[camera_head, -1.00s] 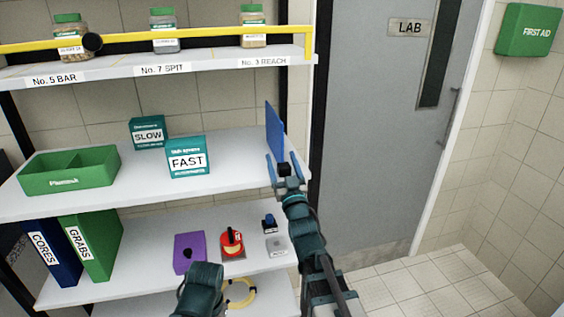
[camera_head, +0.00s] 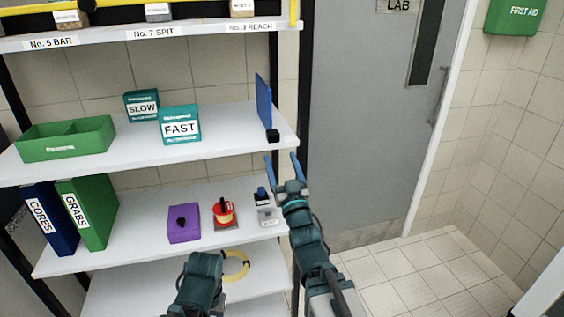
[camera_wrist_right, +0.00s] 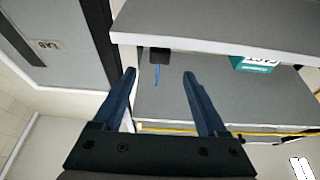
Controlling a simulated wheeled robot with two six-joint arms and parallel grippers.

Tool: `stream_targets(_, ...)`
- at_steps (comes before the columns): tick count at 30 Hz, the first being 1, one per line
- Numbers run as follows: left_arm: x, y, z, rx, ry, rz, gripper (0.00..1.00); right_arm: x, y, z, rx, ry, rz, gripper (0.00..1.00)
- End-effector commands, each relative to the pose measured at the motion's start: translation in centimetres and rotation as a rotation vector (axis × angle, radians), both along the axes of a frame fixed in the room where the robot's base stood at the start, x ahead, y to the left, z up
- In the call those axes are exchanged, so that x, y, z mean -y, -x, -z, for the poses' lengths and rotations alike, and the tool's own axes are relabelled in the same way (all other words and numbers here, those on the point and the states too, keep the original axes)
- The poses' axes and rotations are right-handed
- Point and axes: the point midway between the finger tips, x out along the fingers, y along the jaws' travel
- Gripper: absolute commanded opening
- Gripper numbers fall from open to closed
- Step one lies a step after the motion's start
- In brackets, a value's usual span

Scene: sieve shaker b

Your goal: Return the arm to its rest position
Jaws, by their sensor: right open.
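My right gripper (camera_head: 282,158) is open and empty, just in front of and below the middle shelf's right end. Both blue fingers are spread apart with nothing between them in the right wrist view (camera_wrist_right: 160,73). Beyond it, a blue upright panel (camera_head: 263,101) stands at the right end of the middle shelf (camera_head: 230,140). A small black block (camera_head: 272,136) is at the panel's foot, apart from the fingers. The block also shows beyond the fingertips in the inverted wrist view (camera_wrist_right: 159,56). My left gripper is not in view.
A purple box (camera_head: 183,224) and red switch (camera_head: 223,213) are on the shelf below. Free floor lies right, before the grey door (camera_head: 365,130).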

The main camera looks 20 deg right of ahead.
Motion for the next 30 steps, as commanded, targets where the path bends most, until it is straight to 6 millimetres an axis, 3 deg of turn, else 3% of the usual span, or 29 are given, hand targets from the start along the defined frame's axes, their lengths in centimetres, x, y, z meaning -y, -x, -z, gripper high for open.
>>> stream_targets(12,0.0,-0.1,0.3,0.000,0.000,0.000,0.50,-0.1,-0.1,0.4,-0.003,-0.001,-0.001,0.75)
stream_targets(16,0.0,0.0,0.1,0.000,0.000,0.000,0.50,-0.9,-0.7,1.8,-0.085,0.000,-0.005,0.75)
stream_targets(20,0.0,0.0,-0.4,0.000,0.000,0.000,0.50,-3.1,-1.7,6.2,-0.309,0.011,-0.020,0.75)
stream_targets(23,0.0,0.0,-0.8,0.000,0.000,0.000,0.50,-5.3,-1.5,10.6,-0.531,0.030,-0.036,0.75)
stream_targets(26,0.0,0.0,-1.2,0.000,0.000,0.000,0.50,-7.2,-0.1,15.0,-0.754,0.061,-0.051,0.75)
stream_targets(30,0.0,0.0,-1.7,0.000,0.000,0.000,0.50,-9.7,3.6,20.4,-1.063,0.120,-0.073,0.75)
